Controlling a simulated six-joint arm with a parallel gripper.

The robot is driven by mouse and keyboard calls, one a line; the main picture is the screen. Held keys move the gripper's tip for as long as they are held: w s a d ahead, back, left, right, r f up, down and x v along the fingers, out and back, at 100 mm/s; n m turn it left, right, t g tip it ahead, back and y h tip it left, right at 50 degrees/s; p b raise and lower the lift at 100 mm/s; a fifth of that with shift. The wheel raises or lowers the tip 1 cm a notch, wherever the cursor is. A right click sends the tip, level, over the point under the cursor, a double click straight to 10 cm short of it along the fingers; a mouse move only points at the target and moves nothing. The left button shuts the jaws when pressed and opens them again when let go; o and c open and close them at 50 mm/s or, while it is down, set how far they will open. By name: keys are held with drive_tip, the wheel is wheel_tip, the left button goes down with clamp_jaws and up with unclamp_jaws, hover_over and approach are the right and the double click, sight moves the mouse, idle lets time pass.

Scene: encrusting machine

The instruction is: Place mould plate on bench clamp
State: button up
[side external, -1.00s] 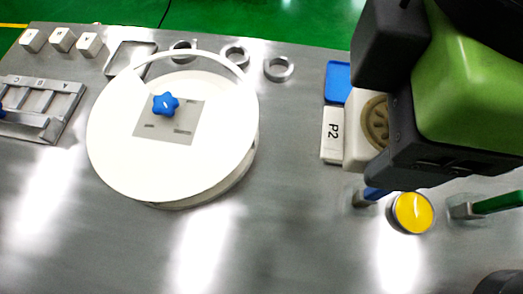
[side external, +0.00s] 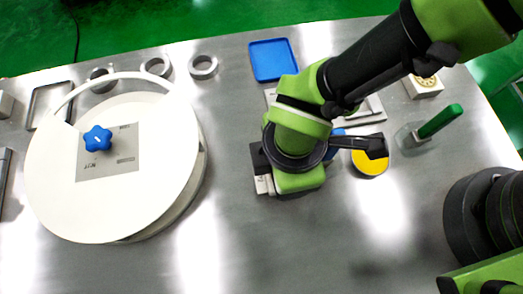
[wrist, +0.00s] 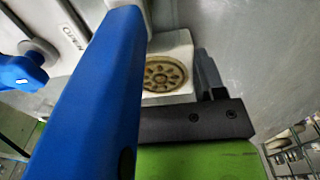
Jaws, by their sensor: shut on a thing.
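My gripper (side external: 262,170) is at mid-bench, pointing down and shut on the pale mould plate (side external: 265,185). Only the plate's labelled end shows from under the gripper in the side view. In the wrist view the mould plate (wrist: 165,72) shows a round brown flower-patterned inset beside the dark jaw. A grey metal fixture (side external: 367,109), which looks like the bench clamp, lies partly behind my arm. In the wrist view a pale part marked OPEN (wrist: 68,38) with a blue knob (wrist: 20,72) is at upper left. I cannot tell whether the held plate touches anything.
A blue-handled tool (side external: 336,137) stands close to my gripper; a blue bar (wrist: 95,90) crosses the wrist view. A yellow disc (side external: 370,163), a green-handled tool (side external: 440,121) and another patterned block (side external: 424,86) are at right. A white round cover (side external: 75,205) fills the left. The front middle is clear.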

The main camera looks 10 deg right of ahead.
drive_tip(key=shift+f, duration=0.35)
drive_tip(key=shift+f, duration=0.15)
drive_tip(key=o, duration=1)
drive_tip(key=shift+o, duration=0.2)
wheel_tip(320, 180, up, 12)
drive_tip(key=shift+r, duration=0.2)
